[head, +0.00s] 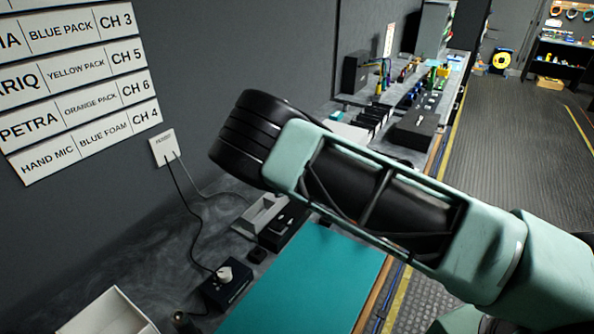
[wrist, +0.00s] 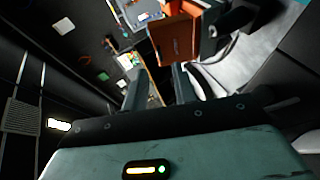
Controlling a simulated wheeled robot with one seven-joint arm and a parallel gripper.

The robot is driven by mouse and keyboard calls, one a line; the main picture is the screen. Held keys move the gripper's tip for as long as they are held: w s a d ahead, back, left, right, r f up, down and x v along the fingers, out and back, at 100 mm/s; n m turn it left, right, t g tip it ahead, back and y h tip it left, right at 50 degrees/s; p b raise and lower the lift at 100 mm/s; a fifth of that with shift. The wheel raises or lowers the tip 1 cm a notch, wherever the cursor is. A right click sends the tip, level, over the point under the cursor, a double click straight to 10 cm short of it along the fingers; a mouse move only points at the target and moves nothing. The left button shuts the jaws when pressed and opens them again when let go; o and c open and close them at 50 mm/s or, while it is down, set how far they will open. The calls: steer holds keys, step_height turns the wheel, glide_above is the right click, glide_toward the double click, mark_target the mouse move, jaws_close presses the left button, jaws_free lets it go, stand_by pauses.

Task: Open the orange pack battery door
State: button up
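In the wrist view an orange box-shaped object (wrist: 176,38), which looks like the orange pack, stands just beyond my fingertips, nearer the right finger. Its broad orange face is towards me and a darker side shows at its right. I cannot make out a door seam or whether a door is open. My gripper (wrist: 158,78) has its two dark fingers apart, with background showing between them. I cannot tell whether the right fingertip touches the pack. In the head view my arm hides the gripper, and no orange pack shows.
A teal mat (head: 305,285) lies on the grey counter below my arm. A black box with a plug (head: 225,287), a pale open box (head: 108,316) and a wall plate with cables (head: 163,147) are at left. Equipment lines the counter farther back. The floor (head: 520,150) at right is clear.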

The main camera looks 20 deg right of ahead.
steer(key=b+v, duration=0.3)
steer(key=v, duration=0.9)
